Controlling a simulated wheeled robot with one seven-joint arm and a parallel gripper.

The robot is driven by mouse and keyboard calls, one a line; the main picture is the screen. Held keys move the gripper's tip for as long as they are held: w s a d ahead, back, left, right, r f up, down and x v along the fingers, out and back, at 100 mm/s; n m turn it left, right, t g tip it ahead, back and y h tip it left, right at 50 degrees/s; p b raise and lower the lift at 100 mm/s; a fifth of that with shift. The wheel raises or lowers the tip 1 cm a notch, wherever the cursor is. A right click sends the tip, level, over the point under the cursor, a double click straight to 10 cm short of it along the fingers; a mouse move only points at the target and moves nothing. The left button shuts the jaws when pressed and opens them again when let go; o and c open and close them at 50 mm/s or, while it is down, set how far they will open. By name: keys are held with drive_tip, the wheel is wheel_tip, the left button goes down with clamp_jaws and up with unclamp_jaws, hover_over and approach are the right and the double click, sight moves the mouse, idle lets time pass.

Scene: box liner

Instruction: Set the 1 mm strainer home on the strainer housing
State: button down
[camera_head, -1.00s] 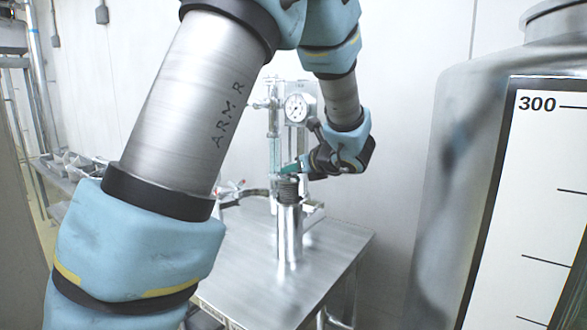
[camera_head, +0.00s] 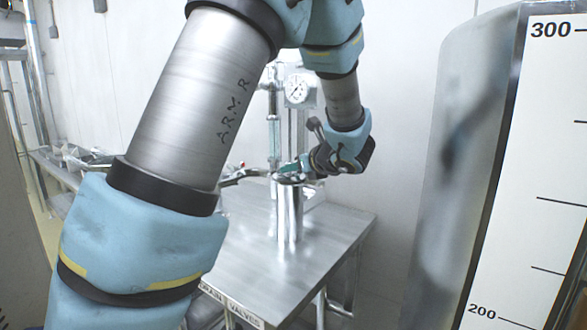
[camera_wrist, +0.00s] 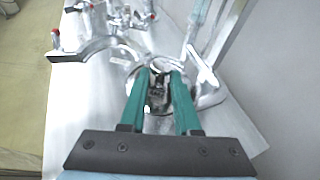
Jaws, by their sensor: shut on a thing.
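The strainer housing (camera_head: 289,215) is a shiny upright metal cylinder on the steel table. My gripper (camera_head: 291,170), with green fingers, is right at its top. In the wrist view my gripper (camera_wrist: 160,72) reaches over the round housing mouth (camera_wrist: 150,108). It is shut on the strainer (camera_wrist: 157,88), of which only a dark patch shows between the fingers. Most of the strainer is hidden, apparently inside the housing. I cannot tell whether it is fully seated.
A curved metal clamp arm (camera_wrist: 100,44) spreads open left of the housing in the wrist view. A stand with a pressure gauge (camera_head: 298,90) rises behind. A large scaled tank (camera_head: 470,160) stands at the right. The front of the steel table (camera_head: 250,280) is clear.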

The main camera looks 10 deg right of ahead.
drive_tip(key=shift+f, duration=0.2)
idle(0.5)
drive_tip(key=c, duration=0.5)
unclamp_jaws()
drive_tip(key=shift+c, duration=0.2)
